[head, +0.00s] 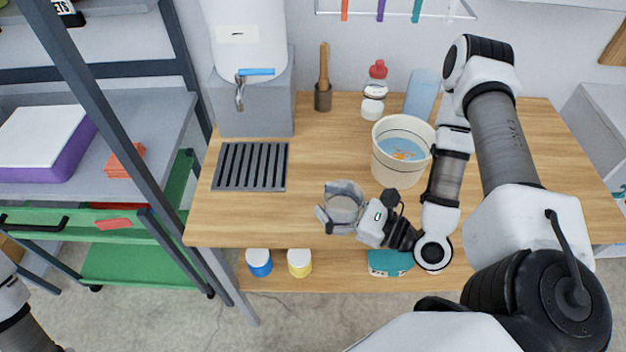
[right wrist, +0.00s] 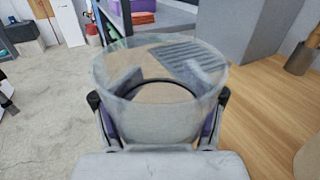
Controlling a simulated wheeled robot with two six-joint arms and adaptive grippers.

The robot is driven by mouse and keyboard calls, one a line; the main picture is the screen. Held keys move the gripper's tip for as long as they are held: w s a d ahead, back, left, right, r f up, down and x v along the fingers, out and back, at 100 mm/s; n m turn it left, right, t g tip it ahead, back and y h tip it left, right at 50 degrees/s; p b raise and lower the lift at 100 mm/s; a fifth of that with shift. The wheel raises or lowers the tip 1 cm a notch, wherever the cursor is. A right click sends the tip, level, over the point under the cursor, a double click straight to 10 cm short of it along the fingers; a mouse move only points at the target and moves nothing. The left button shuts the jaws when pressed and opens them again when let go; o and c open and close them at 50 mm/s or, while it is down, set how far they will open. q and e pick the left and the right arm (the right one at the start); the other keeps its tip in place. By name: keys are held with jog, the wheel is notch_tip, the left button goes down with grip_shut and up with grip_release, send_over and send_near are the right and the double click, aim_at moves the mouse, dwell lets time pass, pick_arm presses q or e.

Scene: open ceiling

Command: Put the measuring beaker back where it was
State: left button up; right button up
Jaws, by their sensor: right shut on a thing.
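The clear measuring beaker (head: 343,203) is in the head view near the front left part of the wooden table (head: 260,215). My right gripper (head: 338,212) is shut around the beaker's sides. The right wrist view shows the round, see-through beaker (right wrist: 160,75) upright between the two fingers of the right gripper (right wrist: 160,125). It looks empty. I cannot tell whether its base touches the table. My left gripper is out of view; only part of my left arm shows at the lower left.
A slotted dark drain tray (head: 250,167) lies behind and left of the beaker, below a white tank with a blue-handled tap (head: 250,75). A white bucket (head: 384,160) with water stands behind right. Bottles and a wooden-handled tool (head: 323,85) stand at the back.

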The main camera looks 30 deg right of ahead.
jog(key=w+b, duration=0.1)
jog(key=w, duration=0.1)
jog(key=w+d+f+b, duration=0.1)
jog(key=w+b, duration=0.1)
jog(key=w+f+b, duration=0.1)
jog(key=w+b, duration=0.1)
jog(key=shift+w+d+f, duration=0.2)
jog(key=shift+w+d, duration=0.2)
jog(key=w+b, duration=0.1)
jog(key=b, duration=0.3)
jog(key=shift+w+d, duration=0.25)
jog(key=shift+w, duration=0.1)
jog(key=shift+w+d+r+b, duration=0.15)
jog(key=shift+w+d+b, duration=0.05)
jog(key=shift+w, duration=0.3)
jog(key=shift+w+d+r+b, duration=0.15)
jog(key=shift+w+d+b, duration=0.05)
jog(key=shift+w, duration=0.3)
jog(key=f, duration=0.3)
jog(key=shift+w+b, duration=0.3)
jog(key=shift+f, duration=0.2)
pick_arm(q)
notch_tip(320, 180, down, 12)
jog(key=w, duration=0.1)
pick_arm(e)
jog(key=shift+r, duration=0.1)
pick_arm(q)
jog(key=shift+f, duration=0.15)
pick_arm(e)
jog(key=shift+s, duration=0.1)
